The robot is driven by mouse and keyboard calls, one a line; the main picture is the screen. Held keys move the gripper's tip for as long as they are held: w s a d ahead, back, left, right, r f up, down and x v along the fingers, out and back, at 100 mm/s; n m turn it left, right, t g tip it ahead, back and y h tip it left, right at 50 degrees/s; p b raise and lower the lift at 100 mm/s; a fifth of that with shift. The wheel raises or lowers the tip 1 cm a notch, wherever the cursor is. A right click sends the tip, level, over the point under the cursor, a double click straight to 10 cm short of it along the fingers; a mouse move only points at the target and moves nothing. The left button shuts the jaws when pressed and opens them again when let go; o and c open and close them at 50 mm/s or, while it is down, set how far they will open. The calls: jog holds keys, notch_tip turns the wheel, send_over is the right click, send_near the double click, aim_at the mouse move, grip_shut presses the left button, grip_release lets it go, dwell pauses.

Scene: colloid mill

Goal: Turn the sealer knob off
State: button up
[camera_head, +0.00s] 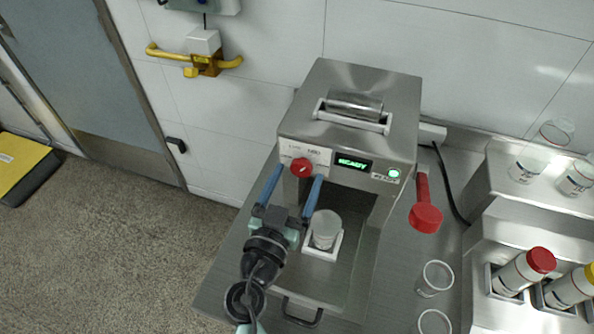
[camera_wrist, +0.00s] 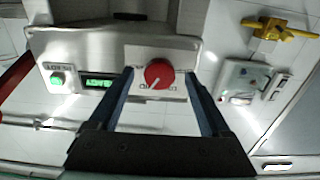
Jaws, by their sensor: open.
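The sealer (camera_head: 345,105) is a metal box machine on the counter. Its red round knob (camera_head: 302,167) with a white pointer line sits on the front panel's left part. In the wrist view the red knob (camera_wrist: 159,73) lies between the two blue fingers, with its pointer toward the lower left. My gripper (camera_head: 291,185) is open, with one finger on each side of the knob. I cannot tell whether the fingers touch it. The display (camera_head: 353,164) reads "READY" in green, and a green button (camera_head: 394,173) glows to its right.
A clear cup (camera_head: 325,228) stands in a white holder under the sealer. A red scoop (camera_head: 425,214) lies to the right. Empty cups (camera_head: 435,277) and red-capped (camera_head: 541,260) and yellow-capped containers stand further right. A yellow valve handle (camera_head: 195,58) is on the wall.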

jog(key=shift+w+d, duration=0.15)
jog(key=shift+w, duration=0.2)
jog(key=shift+c, duration=0.4)
grip_shut()
